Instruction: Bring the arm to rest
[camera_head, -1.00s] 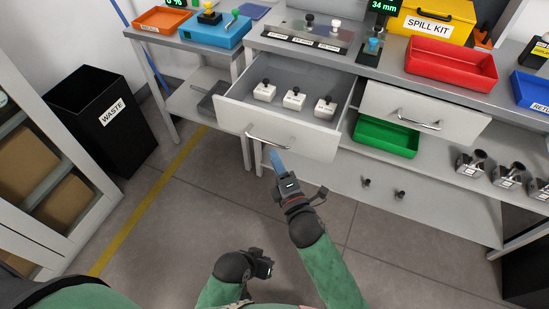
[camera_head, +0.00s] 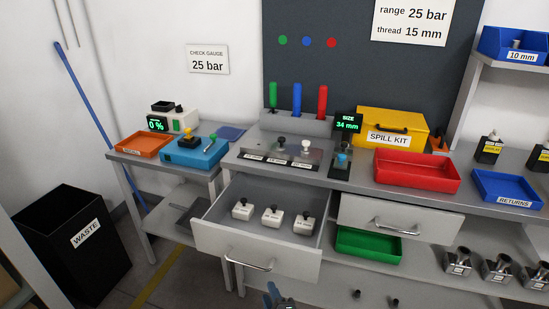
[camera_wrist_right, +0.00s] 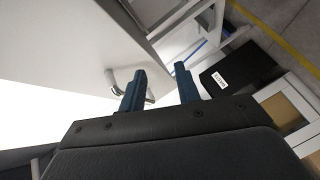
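My right gripper (camera_head: 275,298) shows only by its blue fingertips at the bottom edge of the head view, in front of the open drawer (camera_head: 215,240). In the right wrist view its two fingers (camera_wrist_right: 160,86) are apart with nothing held between them. The drawer handle (camera_wrist_right: 148,98) shows behind the left finger there, apparently beyond the fingertips. The drawer handle also shows in the head view (camera_head: 248,262). My left gripper is not in view.
The drawer holds three white transmitters (camera_head: 270,219) with black knobs and juts out from the bench. A second drawer (camera_head: 360,212) is beside it, above a green tray (camera_head: 368,247). The black waste bin (camera_head: 75,245) stands on the floor at left.

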